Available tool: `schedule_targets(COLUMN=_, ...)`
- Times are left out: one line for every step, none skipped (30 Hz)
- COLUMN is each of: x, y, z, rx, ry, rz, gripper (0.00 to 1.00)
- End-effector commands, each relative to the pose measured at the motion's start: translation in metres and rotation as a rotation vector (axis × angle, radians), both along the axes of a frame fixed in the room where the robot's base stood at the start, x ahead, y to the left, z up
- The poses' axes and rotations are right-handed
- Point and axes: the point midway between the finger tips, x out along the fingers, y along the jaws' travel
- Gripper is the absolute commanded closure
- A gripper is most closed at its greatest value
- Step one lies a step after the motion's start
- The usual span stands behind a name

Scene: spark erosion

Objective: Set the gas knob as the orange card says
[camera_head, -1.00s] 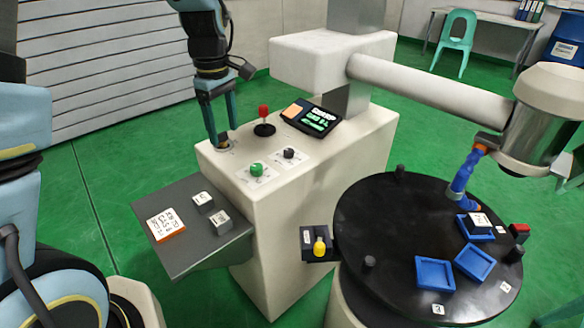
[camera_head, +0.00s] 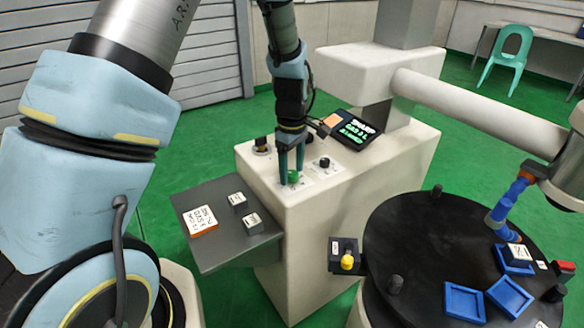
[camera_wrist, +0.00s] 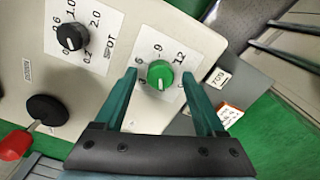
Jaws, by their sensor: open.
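A green knob (camera_head: 293,177) on a white numbered dial sits on the machine's cream top. In the wrist view the green knob (camera_wrist: 160,75) lies between my fingertips, with a finger on each side and visible gaps. My gripper (camera_head: 291,172) is open, pointing down over it; it also shows in the wrist view (camera_wrist: 159,78). I cannot tell which knob is labelled gas. A black knob (camera_wrist: 71,37) sits on a dial marked 0.2 to 2.0. A white card with an orange edge (camera_head: 200,220) lies on the grey side shelf; its small print is unreadable.
Two small labelled blocks (camera_head: 245,212) stand on the shelf. A red-tipped lever (camera_wrist: 14,145) stands near the black knob. A black round table (camera_head: 420,230) with blue trays is at right.

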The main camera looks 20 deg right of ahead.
Motion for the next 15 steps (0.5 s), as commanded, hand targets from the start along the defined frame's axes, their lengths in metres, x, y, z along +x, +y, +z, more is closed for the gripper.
schedule_targets(x=-0.0001, y=0.0002, z=-0.0014, rx=0.000, ry=0.000, rz=0.000, gripper=0.28)
schedule_targets(x=-0.0001, y=0.0002, z=-0.0019, rx=0.000, ry=0.000, rz=0.000, gripper=0.28)
schedule_targets(x=-0.0001, y=0.0001, z=-0.0022, rx=0.000, ry=0.000, rz=0.000, gripper=0.28)
schedule_targets(x=-0.0001, y=0.0001, z=-0.0023, rx=0.000, ry=0.000, rz=0.000, gripper=0.28)
schedule_targets(x=-0.0001, y=0.0001, z=-0.0023, rx=0.000, ry=0.000, rz=0.000, gripper=0.28)
schedule_targets(x=0.0000, y=0.0001, z=-0.0023, rx=0.000, ry=0.000, rz=0.000, gripper=0.28)
schedule_targets(x=-0.0001, y=0.0001, z=-0.0023, rx=0.000, ry=0.000, rz=0.000, gripper=0.28)
schedule_targets(x=0.0000, y=0.0001, z=-0.0023, rx=0.000, ry=0.000, rz=0.000, gripper=0.28)
schedule_targets(x=0.0000, y=0.0001, z=-0.0022, rx=0.000, ry=0.000, rz=0.000, gripper=0.29)
schedule_targets(x=0.0000, y=0.0001, z=-0.0022, rx=0.000, ry=0.000, rz=0.000, gripper=0.32)
schedule_targets(x=0.0000, y=0.0001, z=-0.0022, rx=0.000, ry=0.000, rz=0.000, gripper=0.36)
schedule_targets(x=0.0000, y=0.0001, z=-0.0021, rx=0.000, ry=0.000, rz=0.000, gripper=0.40)
schedule_targets(x=0.0000, y=0.0001, z=-0.0021, rx=0.000, ry=0.000, rz=0.000, gripper=0.44)
schedule_targets(x=0.0000, y=0.0001, z=-0.0021, rx=0.000, ry=0.000, rz=0.000, gripper=0.47)
schedule_targets(x=0.0000, y=0.0001, z=-0.0021, rx=0.000, ry=0.000, rz=0.000, gripper=0.52)
